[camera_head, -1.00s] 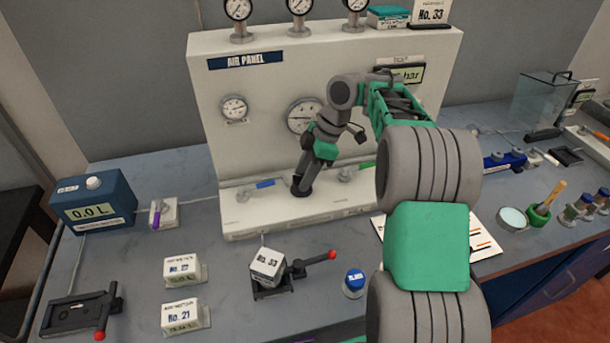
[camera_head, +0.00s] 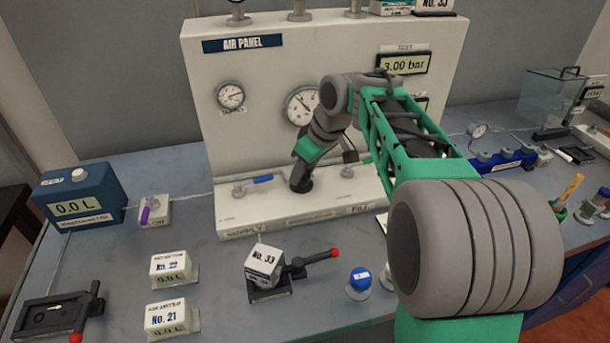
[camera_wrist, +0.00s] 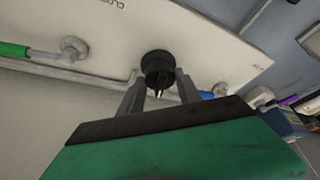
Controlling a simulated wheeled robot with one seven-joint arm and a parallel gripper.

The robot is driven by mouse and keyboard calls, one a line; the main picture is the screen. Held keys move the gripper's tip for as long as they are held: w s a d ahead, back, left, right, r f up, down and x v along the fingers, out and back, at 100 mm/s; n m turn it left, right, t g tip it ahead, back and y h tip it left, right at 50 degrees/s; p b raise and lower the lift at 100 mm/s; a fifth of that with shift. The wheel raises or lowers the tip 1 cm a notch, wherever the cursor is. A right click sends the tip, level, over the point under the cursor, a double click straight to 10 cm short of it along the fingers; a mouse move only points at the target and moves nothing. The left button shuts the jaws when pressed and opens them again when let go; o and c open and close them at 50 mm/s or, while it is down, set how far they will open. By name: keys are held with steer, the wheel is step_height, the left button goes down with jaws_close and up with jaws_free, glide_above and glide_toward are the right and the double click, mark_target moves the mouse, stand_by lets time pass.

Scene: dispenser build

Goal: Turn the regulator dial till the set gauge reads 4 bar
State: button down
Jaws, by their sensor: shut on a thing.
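The regulator dial (camera_wrist: 157,62) is a dark round knob low on the front of the white air panel (camera_head: 258,140). My gripper (camera_wrist: 159,82) is shut on it, one finger on each side, in the wrist view. A digital display (camera_head: 404,64) at the panel's upper right reads 3.00 bar. A round needle gauge (camera_head: 301,104) in the middle is partly behind my arm. A smaller needle gauge (camera_head: 230,95) is at left.
A blue-handled valve (camera_head: 262,179) is left of the dial; a green-handled valve (camera_wrist: 14,49) is on its other side. In front stand a block marked No. 33 (camera_head: 264,265), a red-tipped lever (camera_head: 333,253) and a blue-capped jar (camera_head: 360,281). A blue box (camera_head: 80,200) stands at left.

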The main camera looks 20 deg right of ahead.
steer(key=shift+a+m+h+b, duration=0.1)
steer(key=shift+m+h+b, duration=0.45)
steer(key=shift+m, duration=0.65)
steer(key=c, duration=0.8)
jaws_free()
steer(key=shift+c, duration=0.2)
steer(key=shift+r, duration=0.1)
steer(key=v, duration=0.7)
steer(key=shift+s+r+p, duration=0.25)
steer(key=shift+p, duration=0.15)
